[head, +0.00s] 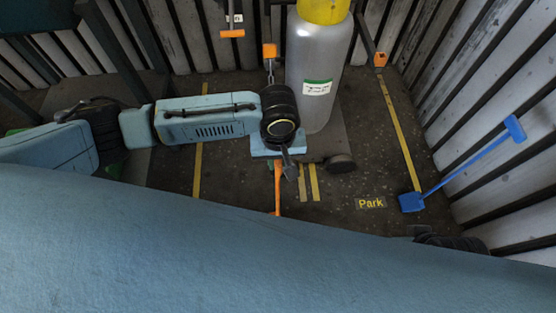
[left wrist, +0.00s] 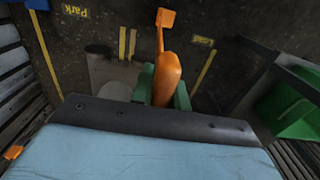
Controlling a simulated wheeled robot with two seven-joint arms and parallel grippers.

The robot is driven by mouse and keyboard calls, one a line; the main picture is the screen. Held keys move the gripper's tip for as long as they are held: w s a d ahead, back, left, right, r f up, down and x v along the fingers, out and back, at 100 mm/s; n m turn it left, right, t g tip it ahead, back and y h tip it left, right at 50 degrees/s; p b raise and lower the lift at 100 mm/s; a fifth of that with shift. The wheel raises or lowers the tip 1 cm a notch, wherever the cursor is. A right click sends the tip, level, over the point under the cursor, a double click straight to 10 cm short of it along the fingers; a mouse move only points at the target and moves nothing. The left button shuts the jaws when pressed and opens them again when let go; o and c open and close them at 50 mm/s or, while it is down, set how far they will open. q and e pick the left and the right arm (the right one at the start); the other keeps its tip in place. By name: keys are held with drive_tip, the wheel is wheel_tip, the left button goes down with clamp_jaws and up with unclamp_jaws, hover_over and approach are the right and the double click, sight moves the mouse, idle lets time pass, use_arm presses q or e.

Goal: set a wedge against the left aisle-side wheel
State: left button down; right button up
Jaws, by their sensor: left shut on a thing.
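My left gripper (head: 287,170) is shut on an orange long-handled wedge (head: 277,187). In the left wrist view, the green fingers (left wrist: 165,90) clasp its thick orange part (left wrist: 167,80), and a thin rod runs from there to a small orange block (left wrist: 165,17). In the head view its lower end is cut off by my blue body. A low cart bears a grey cylinder (head: 318,75). Its right aisle-side wheel (head: 341,163) shows, also in the left wrist view (left wrist: 97,52). The left aisle-side wheel is not visible; my gripper covers that area. My right gripper is not in view.
A blue wedge (head: 411,202) stands on the floor at the right, its handle leaning towards the corrugated wall (head: 490,100). Yellow floor lines (head: 314,182) and a "Park" marking (head: 370,203) lie before the cart. A green bin (left wrist: 290,105) shows in the left wrist view. Floor right of the cart is clear.

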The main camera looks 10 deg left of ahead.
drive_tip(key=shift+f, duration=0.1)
use_arm(q)
drive_tip(key=c, duration=1.4)
unclamp_jaws()
drive_tip(key=shift+f, duration=0.1)
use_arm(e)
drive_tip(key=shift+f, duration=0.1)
use_arm(q)
drive_tip(key=shift+o, duration=0.2)
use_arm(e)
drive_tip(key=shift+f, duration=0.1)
